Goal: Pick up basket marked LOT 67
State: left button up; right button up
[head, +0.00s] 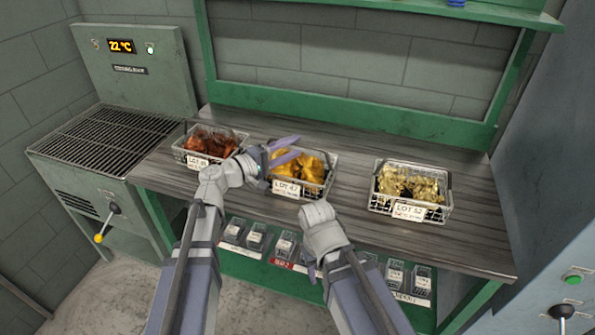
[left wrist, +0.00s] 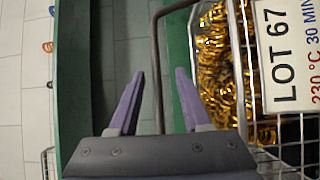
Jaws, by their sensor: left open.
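The basket marked LOT 67 (head: 312,191) is a wire basket of golden springs, the middle one of three on the bench. Its white label (left wrist: 291,55) reads LOT 67, 30 MIN, 230 °C in the left wrist view. My left gripper (head: 287,150) is open over the basket's left side. In the left wrist view, the dark basket handle (left wrist: 157,45) runs between its parted purple fingers, with no grip on it. My right gripper (head: 311,268) is low in front of the bench, mostly hidden by its own wrist; its jaws cannot be made out.
A basket of reddish-brown springs (head: 180,155) stands left, close to my left wrist. A basket of pale gold springs (head: 446,205) stands right, marked LOT 52 or 62. A grilled machine (head: 95,135) is at far left. Small bins (head: 285,247) sit below the bench front.

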aim_at(306, 159)
pick_arm(q)
jog(key=x, duration=0.5)
jog(key=shift+w+d+r, duration=0.1)
jog(key=shift+r, duration=0.1)
grip_shut()
dwell(1.2)
